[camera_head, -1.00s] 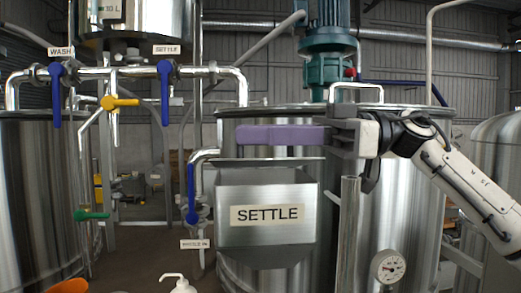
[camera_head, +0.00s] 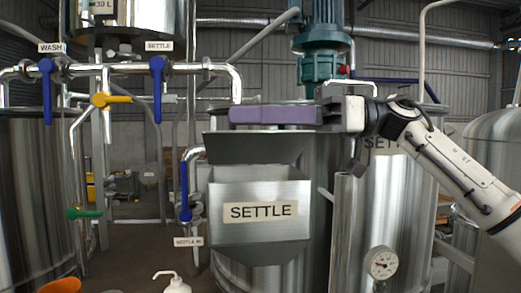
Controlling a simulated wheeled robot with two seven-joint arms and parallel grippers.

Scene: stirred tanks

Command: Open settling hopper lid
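The settling hopper (camera_head: 234,236) is a grey steel box with a SETTLE label on the front of the big tank. Its lid (camera_head: 255,148) is a dark plate, tilted up, with its front edge raised above the mouth and its underside facing me. My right gripper (camera_head: 236,116) comes in from the right. Long purple bars, seemingly its fingers, lie level along the raised edge of the lid, touching or very close to it. I cannot tell whether they grip anything. My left gripper is not in view.
A teal motor (camera_head: 322,55) stands above the tank. Pipes with blue valve handles (camera_head: 157,88) and a yellow one (camera_head: 110,99) run at the left. A dial gauge (camera_head: 381,263) is at lower right. A white pump bottle (camera_head: 175,284) and an orange object (camera_head: 60,286) show at the bottom.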

